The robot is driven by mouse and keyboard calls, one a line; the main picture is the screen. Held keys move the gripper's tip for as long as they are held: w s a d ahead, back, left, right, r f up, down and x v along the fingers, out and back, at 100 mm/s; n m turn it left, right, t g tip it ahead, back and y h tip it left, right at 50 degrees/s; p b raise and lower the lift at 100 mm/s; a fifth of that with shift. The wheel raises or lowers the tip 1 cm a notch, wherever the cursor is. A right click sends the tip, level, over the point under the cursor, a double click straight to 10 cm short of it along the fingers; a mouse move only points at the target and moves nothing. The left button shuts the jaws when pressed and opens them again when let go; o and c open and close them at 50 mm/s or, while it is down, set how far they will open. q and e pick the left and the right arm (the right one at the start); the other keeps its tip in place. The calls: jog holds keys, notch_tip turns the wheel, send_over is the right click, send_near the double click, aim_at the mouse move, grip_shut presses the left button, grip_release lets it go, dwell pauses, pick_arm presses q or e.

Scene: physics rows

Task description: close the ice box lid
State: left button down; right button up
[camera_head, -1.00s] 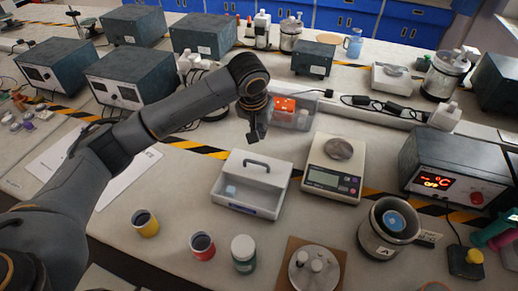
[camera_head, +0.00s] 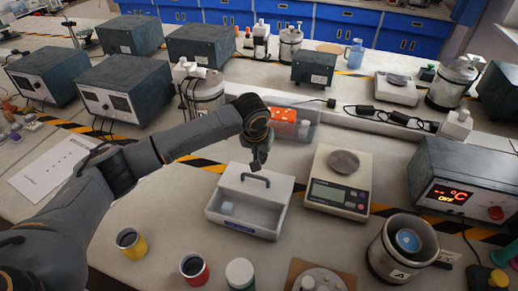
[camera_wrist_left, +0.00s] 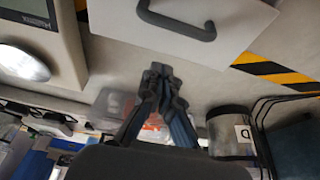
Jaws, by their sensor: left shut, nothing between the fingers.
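The white ice box (camera_head: 242,222) stands on the bench in the head view. Its white lid (camera_head: 262,188) with a dark arched handle (camera_head: 252,177) covers the back part, and the front part is open with a small pale block (camera_head: 227,208) inside. My left gripper (camera_head: 257,163) is shut and empty, just behind and above the handle. In the left wrist view the closed fingertips (camera_wrist_left: 161,68) point toward the lid (camera_wrist_left: 225,20) and its handle (camera_wrist_left: 178,28), with a visible gap. My right gripper is not in view.
A scale (camera_head: 338,183) stands close to the right of the box. A clear bin with orange contents (camera_head: 284,120) is behind it. A yellow cup (camera_head: 131,242) and a red cup (camera_head: 194,268) stand in front. Free bench lies left of the box.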

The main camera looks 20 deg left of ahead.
aim_at(257, 181)
pick_arm(q)
jog(key=x, duration=0.3)
jog(key=shift+w+a+f, duration=0.1)
jog(key=shift+f, duration=0.1)
jog(key=s+p, duration=0.1)
jog(key=s+r+p, duration=0.1)
jog(key=s, duration=0.1)
jog(key=shift+s+a, duration=0.1)
jog(key=shift+s, duration=0.45)
jog(key=shift+f, duration=0.1)
